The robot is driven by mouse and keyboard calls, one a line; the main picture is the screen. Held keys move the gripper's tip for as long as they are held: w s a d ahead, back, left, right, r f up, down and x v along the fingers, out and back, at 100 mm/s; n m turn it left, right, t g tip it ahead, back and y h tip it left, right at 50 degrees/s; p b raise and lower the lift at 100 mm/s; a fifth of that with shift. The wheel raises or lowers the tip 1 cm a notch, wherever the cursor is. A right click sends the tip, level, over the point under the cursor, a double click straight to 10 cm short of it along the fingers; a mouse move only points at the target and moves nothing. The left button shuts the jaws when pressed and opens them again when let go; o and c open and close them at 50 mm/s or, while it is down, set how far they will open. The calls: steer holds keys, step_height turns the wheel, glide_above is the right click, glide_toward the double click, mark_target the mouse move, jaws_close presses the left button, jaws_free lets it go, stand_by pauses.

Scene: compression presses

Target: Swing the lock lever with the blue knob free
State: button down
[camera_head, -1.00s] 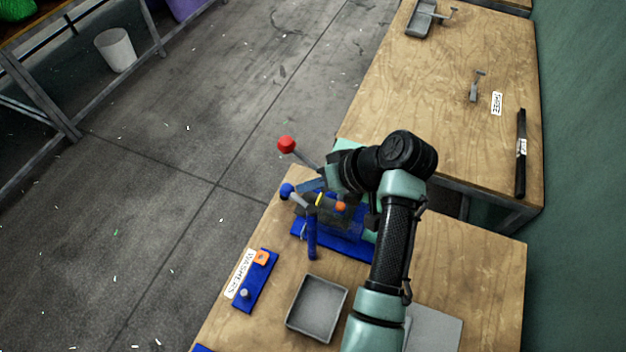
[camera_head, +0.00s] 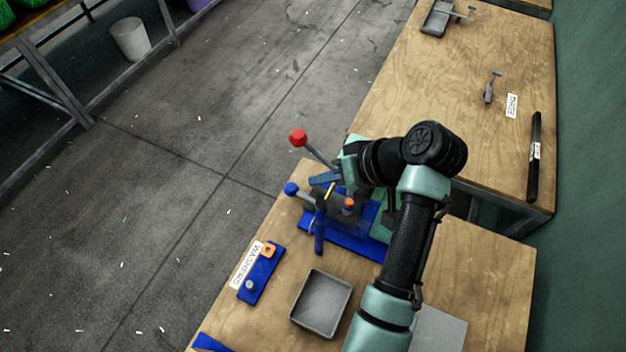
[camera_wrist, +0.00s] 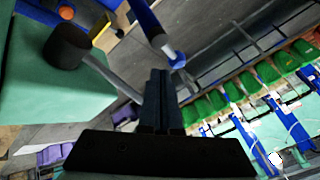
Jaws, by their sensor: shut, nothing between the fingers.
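The blue knob (camera_head: 291,188) is at the left end of a short grey lever on the press (camera_head: 345,240), above the table's left edge. In the wrist view a blue ball (camera_wrist: 178,60) on a grey rod shows just beyond the fingertips. My gripper (camera_head: 319,180) is shut and empty, to the right of the blue knob and above the lever. Its dark fingers (camera_wrist: 160,74) also show in the wrist view. I cannot tell whether they touch the lever. A longer lever with a red knob (camera_head: 298,137) rises behind the gripper. My wrist hides part of the press.
A blue upright handle (camera_head: 319,232) stands at the press front. A grey tray (camera_head: 321,304) and a blue washer holder (camera_head: 261,273) are on the table nearer me. A second table (camera_head: 450,110) stands behind. Open floor lies left.

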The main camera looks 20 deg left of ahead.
mark_target(303, 195)
steer(key=v, duration=0.9)
steer(key=w+a+f+n+g+b, duration=0.1)
steer(key=a+f+n+g+b, duration=0.1)
steer(key=a+f, duration=0.5)
step_height(303, 195, down, 3)
steer(key=shift+w+a+r+n+b, duration=0.1)
steer(key=shift+w+a+n+b, duration=0.15)
steer(key=shift+n+b, duration=0.35)
steer(key=shift+s+a+p, duration=0.3)
steer(key=shift+s+a, duration=0.05)
steer(key=shift+r, duration=0.1)
